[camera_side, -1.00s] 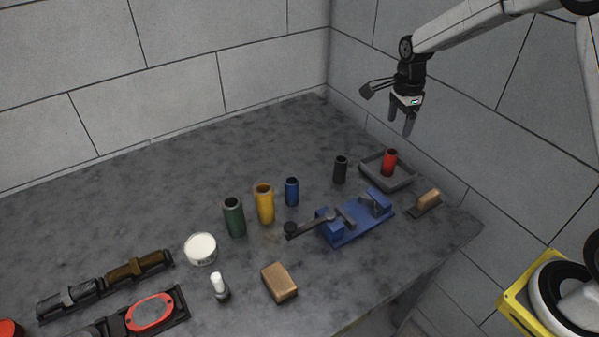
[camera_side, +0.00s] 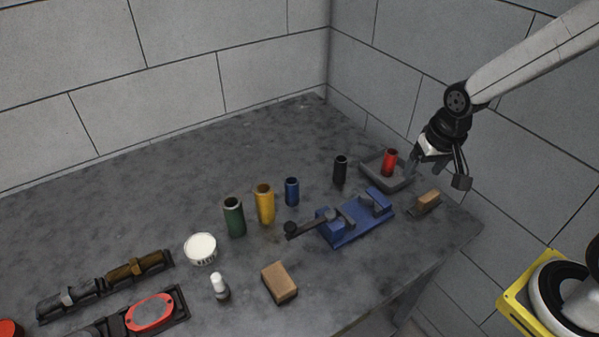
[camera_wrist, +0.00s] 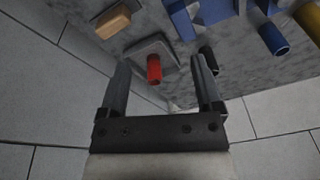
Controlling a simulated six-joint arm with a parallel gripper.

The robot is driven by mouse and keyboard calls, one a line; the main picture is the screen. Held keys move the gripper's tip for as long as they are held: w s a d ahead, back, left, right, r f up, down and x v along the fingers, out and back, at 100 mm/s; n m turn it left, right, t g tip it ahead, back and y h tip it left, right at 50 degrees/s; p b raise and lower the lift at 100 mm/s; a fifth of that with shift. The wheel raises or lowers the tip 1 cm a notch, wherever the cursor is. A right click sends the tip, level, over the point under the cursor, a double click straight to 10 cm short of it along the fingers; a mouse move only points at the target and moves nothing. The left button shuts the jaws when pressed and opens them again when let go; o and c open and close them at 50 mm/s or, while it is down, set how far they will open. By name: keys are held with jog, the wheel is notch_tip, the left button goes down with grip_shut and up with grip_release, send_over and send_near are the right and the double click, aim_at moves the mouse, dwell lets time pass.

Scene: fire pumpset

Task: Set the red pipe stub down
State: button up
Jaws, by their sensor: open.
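The red pipe stub (camera_side: 389,162) stands upright in a shallow grey tray (camera_side: 405,184) near the right end of the bench. It also shows in the wrist view (camera_wrist: 154,70), beyond my fingers and between their lines. My gripper (camera_side: 412,170) is just right of the stub in the side view, tilted toward it. In the wrist view my gripper (camera_wrist: 162,70) is open, with its two fingers apart and nothing held. I cannot tell how far the fingertips are from the stub.
A blue vise (camera_side: 350,225) stands in front of the tray, with a wooden-handled brush (camera_side: 428,201) to its right. Black (camera_side: 340,170), blue (camera_side: 292,191), yellow (camera_side: 265,205) and green (camera_side: 234,217) stubs stand to the left. Walls close off the back and right.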

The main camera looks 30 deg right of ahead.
jog(key=s+n, duration=0.1)
jog(key=s+a+n, duration=0.1)
jog(key=s, duration=0.1)
jog(key=s+n, duration=0.1)
jog(key=n, duration=0.1)
jog(key=shift+s+a+f, duration=0.15)
jog(key=shift+s+f, duration=0.05)
jog(key=shift+f, duration=0.15)
